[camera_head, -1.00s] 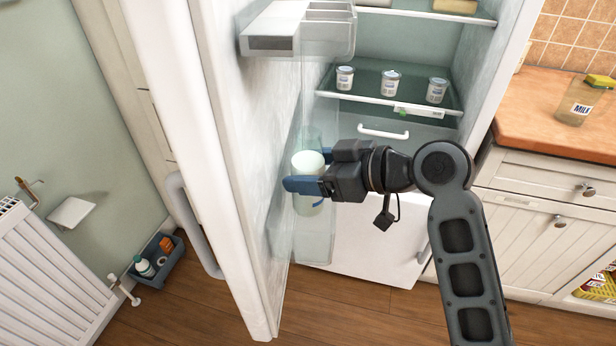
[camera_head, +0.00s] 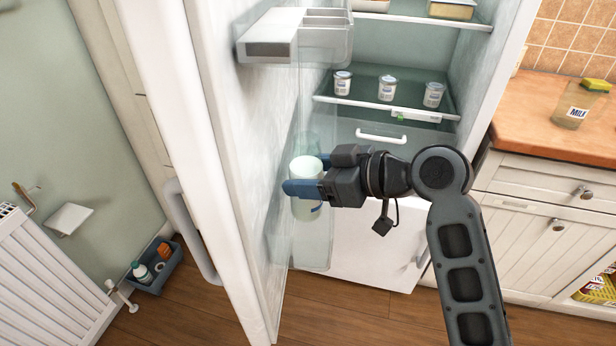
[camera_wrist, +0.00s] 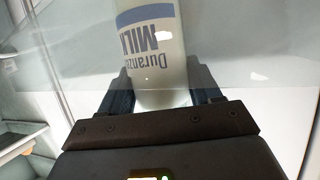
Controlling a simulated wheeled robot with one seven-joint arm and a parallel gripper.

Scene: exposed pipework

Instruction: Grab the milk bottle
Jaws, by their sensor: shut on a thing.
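The milk bottle (camera_head: 307,165) is pale with a white top and stands upright in the clear lower bin of the open fridge door. In the wrist view the bottle (camera_wrist: 155,50) shows a blue "MILK" label, upside down in the picture. My gripper (camera_head: 306,188) reaches in from the right with its blue fingers around the bottle. In the wrist view its two dark fingers (camera_wrist: 160,88) lie on either side of the bottle and are shut on it. The bottle's base is partly hidden by the fingers and the bin.
The clear door bin (camera_head: 312,250) surrounds the bottle's lower part. An upper door bin (camera_head: 275,48) hangs above. Three small cups (camera_head: 388,88) stand on a fridge shelf. A glass jar labelled "MILK" (camera_head: 572,108) stands on the wooden counter (camera_head: 530,125) at the right.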

